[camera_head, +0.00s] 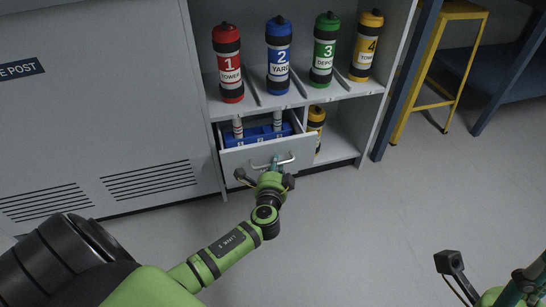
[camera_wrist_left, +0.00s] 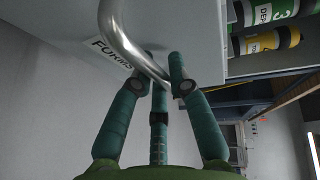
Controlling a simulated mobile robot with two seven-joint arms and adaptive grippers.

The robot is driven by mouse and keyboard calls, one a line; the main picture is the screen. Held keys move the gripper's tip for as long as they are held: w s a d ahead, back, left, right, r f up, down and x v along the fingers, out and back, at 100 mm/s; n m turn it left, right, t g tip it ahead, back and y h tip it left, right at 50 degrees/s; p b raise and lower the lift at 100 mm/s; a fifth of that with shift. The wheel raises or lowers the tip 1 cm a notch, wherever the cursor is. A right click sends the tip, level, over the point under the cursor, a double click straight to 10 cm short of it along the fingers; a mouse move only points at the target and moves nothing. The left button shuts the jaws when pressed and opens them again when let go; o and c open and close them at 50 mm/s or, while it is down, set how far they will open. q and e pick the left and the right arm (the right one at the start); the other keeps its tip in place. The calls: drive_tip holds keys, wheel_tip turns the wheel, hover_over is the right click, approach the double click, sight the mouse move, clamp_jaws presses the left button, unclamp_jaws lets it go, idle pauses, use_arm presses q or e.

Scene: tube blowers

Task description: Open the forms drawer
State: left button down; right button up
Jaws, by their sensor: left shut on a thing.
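The forms drawer (camera_head: 254,161) is a light grey drawer low in the cabinet, pulled partly out, with its inside showing in the head view. Its label reads FORMS in the left wrist view (camera_wrist_left: 113,53). The curved metal handle (camera_wrist_left: 122,42) is on the drawer front; it also shows in the head view (camera_head: 259,166). My left gripper (camera_head: 275,163) is at the handle, its teal fingers (camera_wrist_left: 162,72) shut around the bar. My right gripper (camera_head: 522,284) shows only in part at the lower right of the head view, away from the cabinet; its opening is unclear.
Inside the drawer is a blue rack (camera_head: 259,133) with pale upright tubes. Red (camera_head: 228,63), blue (camera_head: 279,56), green (camera_head: 325,49) and yellow (camera_head: 366,46) canisters stand on the shelf above. A yellow stool (camera_head: 436,58) stands at right. The floor (camera_head: 370,215) before the cabinet is clear.

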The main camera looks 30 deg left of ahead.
use_arm(q)
drive_tip(key=s+d, duration=0.5)
drive_tip(key=d, duration=0.1)
drive_tip(key=shift+s, duration=0.1)
idle(0.4)
drive_tip(key=c, duration=1.2)
unclamp_jaws()
drive_tip(key=shift+o, duration=0.2)
drive_tip(key=v, duration=1.2)
